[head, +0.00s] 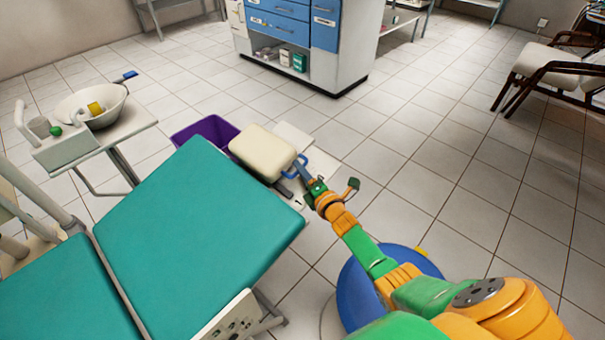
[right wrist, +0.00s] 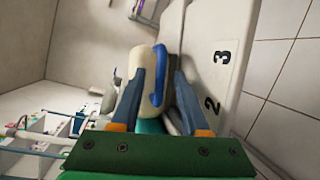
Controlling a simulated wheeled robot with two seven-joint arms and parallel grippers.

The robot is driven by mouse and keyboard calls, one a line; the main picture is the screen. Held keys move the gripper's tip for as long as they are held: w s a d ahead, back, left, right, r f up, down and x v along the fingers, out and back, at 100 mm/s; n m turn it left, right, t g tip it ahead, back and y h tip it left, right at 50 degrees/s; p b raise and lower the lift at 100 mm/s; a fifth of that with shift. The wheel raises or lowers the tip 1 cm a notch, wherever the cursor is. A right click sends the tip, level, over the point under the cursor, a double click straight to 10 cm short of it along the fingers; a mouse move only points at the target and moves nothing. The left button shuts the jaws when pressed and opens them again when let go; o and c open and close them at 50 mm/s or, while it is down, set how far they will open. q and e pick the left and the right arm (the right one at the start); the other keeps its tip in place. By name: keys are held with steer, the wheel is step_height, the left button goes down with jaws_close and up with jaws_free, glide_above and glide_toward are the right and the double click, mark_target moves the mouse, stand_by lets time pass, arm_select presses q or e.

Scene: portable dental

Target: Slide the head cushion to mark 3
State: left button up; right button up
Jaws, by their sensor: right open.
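The cream head cushion (head: 263,151) is at the far end of the teal dental chair (head: 190,235), and it also shows in the right wrist view (right wrist: 139,62). A blue loop handle (right wrist: 160,75) is on its side. My right gripper (head: 300,172) is at this handle. In the right wrist view my open fingers (right wrist: 160,82) stand either side of the handle; contact is not clear. The pale scale plate (right wrist: 217,75) beside the cushion carries marks 2 and 3, with 3 farther away. Mark 1 is not clearly readable. My left gripper is out of view.
A purple bin (head: 203,133) is behind the cushion. A side tray (head: 130,120) with a white bowl (head: 92,103) stands at left. A blue round stool (head: 360,285) is below my right arm.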

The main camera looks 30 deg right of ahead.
jaws_close()
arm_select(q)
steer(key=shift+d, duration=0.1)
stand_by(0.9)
arm_select(e)
steer(key=d, duration=0.1)
steer(key=w+d+b, duration=0.1)
steer(key=d, duration=0.1)
steer(key=w+d+r+b, duration=0.1)
steer(key=d, duration=0.1)
steer(key=d+b, duration=0.1)
steer(key=d+r, duration=0.1)
steer(key=d, duration=0.1)
steer(key=w+d+b, duration=0.1)
steer(key=shift+w+d+r+b, duration=0.1)
steer(key=shift+d+r+b, duration=0.1)
steer(key=shift+b, duration=0.1)
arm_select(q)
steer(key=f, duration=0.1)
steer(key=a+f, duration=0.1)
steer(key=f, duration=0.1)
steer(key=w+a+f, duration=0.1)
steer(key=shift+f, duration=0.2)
arm_select(e)
steer(key=shift+r, duration=0.3)
